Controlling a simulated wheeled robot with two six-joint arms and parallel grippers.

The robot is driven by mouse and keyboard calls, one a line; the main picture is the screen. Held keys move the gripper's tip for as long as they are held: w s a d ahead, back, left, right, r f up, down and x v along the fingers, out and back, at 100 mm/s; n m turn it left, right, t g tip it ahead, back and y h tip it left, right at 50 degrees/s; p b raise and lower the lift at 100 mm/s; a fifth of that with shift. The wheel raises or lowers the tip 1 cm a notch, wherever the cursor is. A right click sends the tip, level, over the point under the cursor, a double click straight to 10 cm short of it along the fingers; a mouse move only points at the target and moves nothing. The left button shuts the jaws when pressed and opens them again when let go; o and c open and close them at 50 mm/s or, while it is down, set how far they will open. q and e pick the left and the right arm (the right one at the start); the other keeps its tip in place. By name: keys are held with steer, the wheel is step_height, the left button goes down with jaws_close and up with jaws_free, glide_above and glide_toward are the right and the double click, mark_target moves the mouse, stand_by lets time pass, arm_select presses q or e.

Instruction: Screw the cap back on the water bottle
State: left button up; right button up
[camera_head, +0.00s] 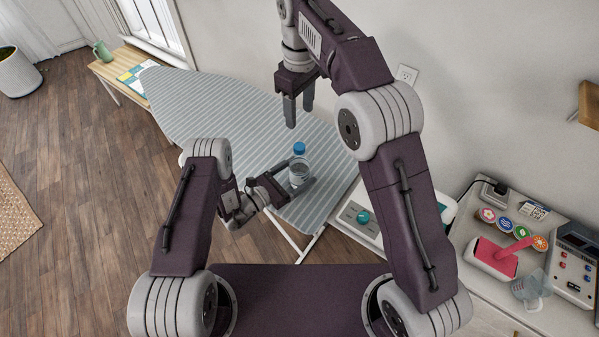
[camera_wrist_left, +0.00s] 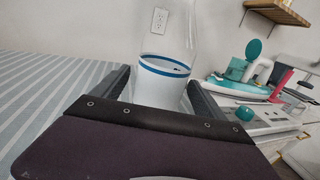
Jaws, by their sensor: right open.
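The clear water bottle (camera_head: 299,172) stands upright near the right end of the striped ironing board, with a blue cap (camera_head: 299,148) on its top. I cannot tell how tightly the cap sits. My left gripper (camera_head: 296,186) has its fingers on both sides of the bottle's lower part. In the left wrist view the bottle (camera_wrist_left: 163,82), with a blue band, fills the gap between the fingers (camera_wrist_left: 160,95); its top is out of frame. My right gripper (camera_head: 299,110) is open and empty, pointing down above and apart from the cap.
The ironing board (camera_head: 215,110) is clear to the left. A white case with a teal knob (camera_head: 363,217) is right of the board. A side table (camera_head: 540,245) at the right holds several spools, a pink-red item (camera_head: 497,253) and a device. A wall shelf (camera_wrist_left: 278,12) hangs behind.

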arm_select(q)
steer(key=b+v, duration=0.2)
steer(key=v, duration=0.6)
steer(key=shift+a+f, duration=0.1)
steer(key=shift+a, duration=0.05)
steer(key=shift+s+a, duration=0.3)
